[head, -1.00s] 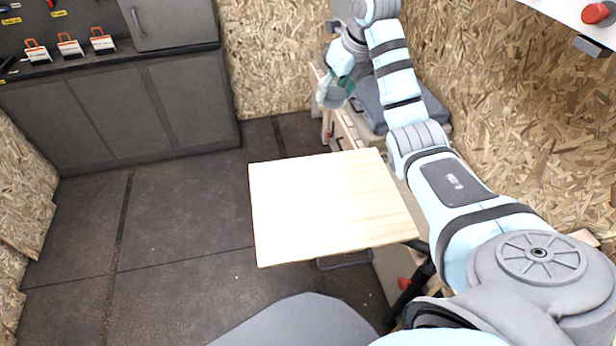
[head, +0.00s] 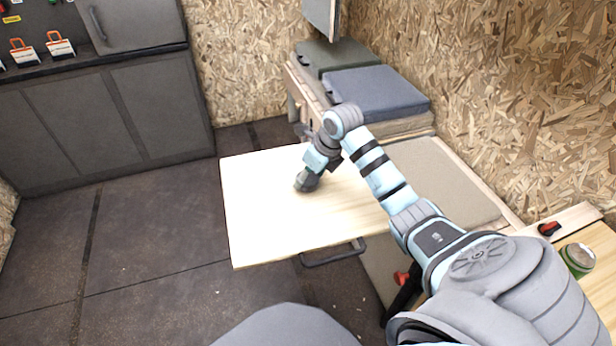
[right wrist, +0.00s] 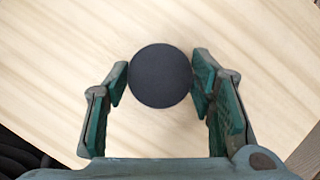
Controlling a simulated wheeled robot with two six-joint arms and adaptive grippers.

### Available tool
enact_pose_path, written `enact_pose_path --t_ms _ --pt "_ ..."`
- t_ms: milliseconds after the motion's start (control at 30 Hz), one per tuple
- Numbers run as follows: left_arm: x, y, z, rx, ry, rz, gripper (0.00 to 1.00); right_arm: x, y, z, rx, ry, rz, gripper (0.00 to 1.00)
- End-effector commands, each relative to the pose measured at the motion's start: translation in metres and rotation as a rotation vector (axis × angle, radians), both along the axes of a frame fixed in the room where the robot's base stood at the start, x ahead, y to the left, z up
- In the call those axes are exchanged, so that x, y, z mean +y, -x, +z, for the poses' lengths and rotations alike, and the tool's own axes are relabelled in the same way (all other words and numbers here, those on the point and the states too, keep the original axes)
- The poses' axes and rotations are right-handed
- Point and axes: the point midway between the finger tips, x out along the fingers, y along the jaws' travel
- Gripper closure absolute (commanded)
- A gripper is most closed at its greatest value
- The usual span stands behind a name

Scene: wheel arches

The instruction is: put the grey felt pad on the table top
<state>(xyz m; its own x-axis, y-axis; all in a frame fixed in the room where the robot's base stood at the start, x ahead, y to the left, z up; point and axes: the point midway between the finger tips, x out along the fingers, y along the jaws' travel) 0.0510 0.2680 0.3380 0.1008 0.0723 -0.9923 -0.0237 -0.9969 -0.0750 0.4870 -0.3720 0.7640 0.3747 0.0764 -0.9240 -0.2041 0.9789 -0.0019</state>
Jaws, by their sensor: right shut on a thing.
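The grey felt pad (right wrist: 160,75) is a dark round disc in the right wrist view. My right gripper (right wrist: 160,88) is shut on it, with one green-padded finger on each side. The table top (head: 260,215) is a pale wooden board in the head view, and it also fills the background of the right wrist view (right wrist: 50,65). I cannot tell whether the pad touches the wood. My left gripper is not in view.
Behind the table top, a bench holds a blue-grey cushion (head: 375,92) and a dark green one (head: 340,57). A beige panel (head: 445,180) lies to the right. A can (head: 578,258) stands at the far right. The table top around the gripper is clear.

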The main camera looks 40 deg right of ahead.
Motion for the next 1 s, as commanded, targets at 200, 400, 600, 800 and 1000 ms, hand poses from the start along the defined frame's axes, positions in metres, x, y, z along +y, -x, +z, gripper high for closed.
enact_pose_path --t_ms 200,400,600,800,1000 --pt "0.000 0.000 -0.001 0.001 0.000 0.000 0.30 0.000 0.000 -0.005 -0.001 0.001 0.000 0.67" --pt "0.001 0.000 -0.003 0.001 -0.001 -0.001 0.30 0.000 0.000 -0.008 -0.001 0.001 0.000 0.42" --pt "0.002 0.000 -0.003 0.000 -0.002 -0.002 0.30 -0.001 0.000 -0.007 -0.001 0.001 0.000 0.30" --pt "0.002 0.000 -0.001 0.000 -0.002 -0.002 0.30 0.000 0.000 -0.005 -0.001 0.001 0.000 0.30" --pt "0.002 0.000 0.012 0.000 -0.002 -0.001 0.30 -0.004 0.012 0.030 -0.003 0.005 0.000 0.30"
